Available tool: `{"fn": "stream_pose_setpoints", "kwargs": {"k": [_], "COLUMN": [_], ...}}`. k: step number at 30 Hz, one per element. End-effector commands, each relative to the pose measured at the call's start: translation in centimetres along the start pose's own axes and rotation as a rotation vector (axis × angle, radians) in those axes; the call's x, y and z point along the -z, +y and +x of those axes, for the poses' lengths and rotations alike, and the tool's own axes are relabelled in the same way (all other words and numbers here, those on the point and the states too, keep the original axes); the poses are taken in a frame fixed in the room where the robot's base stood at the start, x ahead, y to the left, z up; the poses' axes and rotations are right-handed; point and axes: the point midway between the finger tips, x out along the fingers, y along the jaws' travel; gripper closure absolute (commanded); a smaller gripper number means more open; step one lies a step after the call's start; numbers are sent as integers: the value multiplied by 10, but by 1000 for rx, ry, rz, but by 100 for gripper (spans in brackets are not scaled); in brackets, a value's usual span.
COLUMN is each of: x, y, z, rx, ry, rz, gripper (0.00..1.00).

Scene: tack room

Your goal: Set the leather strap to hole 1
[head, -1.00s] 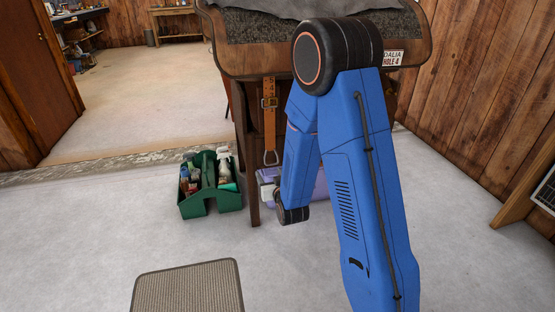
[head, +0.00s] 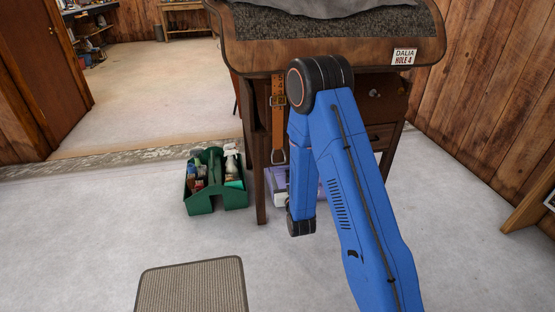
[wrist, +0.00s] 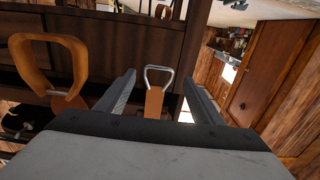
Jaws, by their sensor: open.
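The tan leather strap (head: 278,123) hangs from under the wooden saddle stand in the head view. It has a metal buckle (head: 279,101) and a metal ring (head: 278,156) at its lower end. Which hole the buckle sits in is too small to tell. In the wrist view a metal ring (wrist: 158,72) on a tan leather piece (wrist: 154,101) appears between the fingers, apart from both. My gripper (wrist: 158,84) is open and empty there; in the head view my arm hides it.
The wooden stand (head: 250,57) has drawers at right. A green caddy (head: 203,204) with bottles stands left of its leg, and a pale purple box (head: 282,200) is underneath. A mat (head: 192,286) lies in front. A broad tan leather loop (wrist: 75,55) shows at left in the wrist view.

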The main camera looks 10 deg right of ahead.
Motion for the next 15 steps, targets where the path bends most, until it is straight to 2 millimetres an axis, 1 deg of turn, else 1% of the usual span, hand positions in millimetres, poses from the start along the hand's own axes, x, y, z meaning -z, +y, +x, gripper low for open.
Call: {"fn": "stream_pose_setpoints", "kwargs": {"k": [1, 3, 15], "x": [1, 0, 0], "y": [0, 0, 0], "z": [10, 22, 92], "rx": [-1, 0, 0], "ry": [2, 2, 1], "rz": [0, 0, 0], "gripper": [39, 39, 39]}}
